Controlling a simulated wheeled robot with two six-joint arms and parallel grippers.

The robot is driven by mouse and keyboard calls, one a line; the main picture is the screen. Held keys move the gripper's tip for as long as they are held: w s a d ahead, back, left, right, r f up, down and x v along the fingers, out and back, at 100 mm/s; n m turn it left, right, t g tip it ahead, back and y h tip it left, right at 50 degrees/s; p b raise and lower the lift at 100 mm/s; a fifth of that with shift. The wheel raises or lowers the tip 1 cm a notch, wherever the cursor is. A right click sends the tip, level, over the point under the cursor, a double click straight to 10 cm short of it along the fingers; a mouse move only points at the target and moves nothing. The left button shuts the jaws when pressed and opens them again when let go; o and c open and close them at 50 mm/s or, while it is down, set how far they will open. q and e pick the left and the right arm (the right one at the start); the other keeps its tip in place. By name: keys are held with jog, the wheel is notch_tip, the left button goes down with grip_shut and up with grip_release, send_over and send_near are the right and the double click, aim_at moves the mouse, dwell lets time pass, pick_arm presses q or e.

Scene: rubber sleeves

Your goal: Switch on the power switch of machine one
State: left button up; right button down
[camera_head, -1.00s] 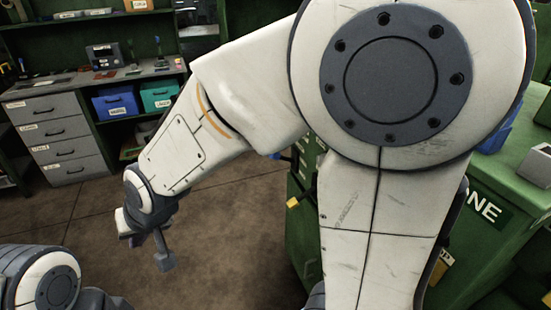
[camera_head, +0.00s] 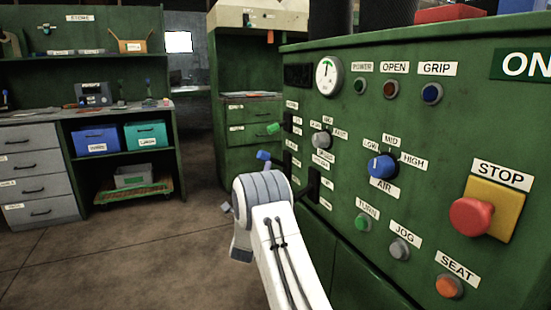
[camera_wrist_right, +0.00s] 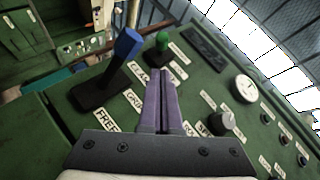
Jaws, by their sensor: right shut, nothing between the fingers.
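The green machine (camera_head: 450,110), with a sign partly reading "ON" at its upper right, fills the right of the head view. A green-tipped lever (camera_head: 273,128) and a blue-tipped lever (camera_head: 263,155) stick out at the panel's left. In the wrist view, the green lever (camera_wrist_right: 163,42) stands just beyond the fingertips and the blue lever (camera_wrist_right: 128,45) rises to the left. My right gripper (camera_wrist_right: 160,74) is shut and empty, pointing along the panel between labels. Contact cannot be told. In the head view, my right wrist hides its fingers. A "POWER" label (camera_head: 362,67) sits above a dark-green lamp.
The panel carries a gauge (camera_head: 328,76), a grey knob (camera_head: 321,140), a blue AIR knob (camera_head: 382,166) and a red STOP button (camera_head: 472,216). A shelf unit with a blue bin (camera_head: 96,140) stands at the left. The floor between is clear.

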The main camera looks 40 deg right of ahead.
jog(key=shift+s, duration=0.15)
jog(key=b, duration=0.1)
send_near(279, 127)
jog(key=x, duration=0.5)
jog(key=shift+w+d+f, duration=0.3)
jog(key=shift+w+d, duration=0.05)
